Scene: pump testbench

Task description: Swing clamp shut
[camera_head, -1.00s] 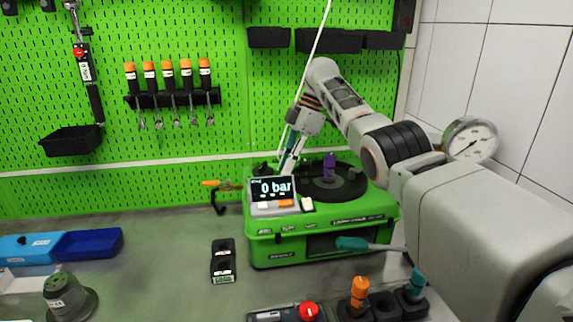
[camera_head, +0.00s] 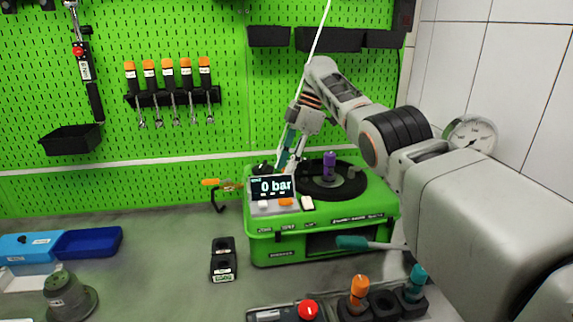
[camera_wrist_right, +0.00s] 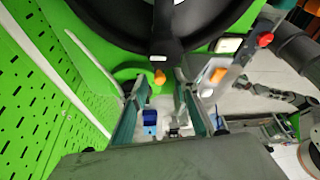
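The clamp shows as an orange handle (camera_head: 210,182) with a dark curved part beside it, at the left side of the green test unit (camera_head: 325,250). In the right wrist view an orange tip (camera_wrist_right: 160,76) shows between the fingers, at the end of a dark bar; I take it for the clamp's handle. My right gripper (camera_head: 284,164) is above the unit's back left part, behind the display; its fingertips are partly hidden. In the wrist view my right gripper (camera_wrist_right: 158,88) has its two teal-lined fingers apart, with nothing held. My left gripper is out of view.
The display (camera_head: 273,187) reading 0 bar stands just in front of the right gripper. A purple part (camera_head: 329,165) stands on the black disc (camera_head: 349,188). A pressure gauge (camera_head: 470,138) is at the right. The green pegboard (camera_head: 200,30) is behind. The bench left of the unit has free room.

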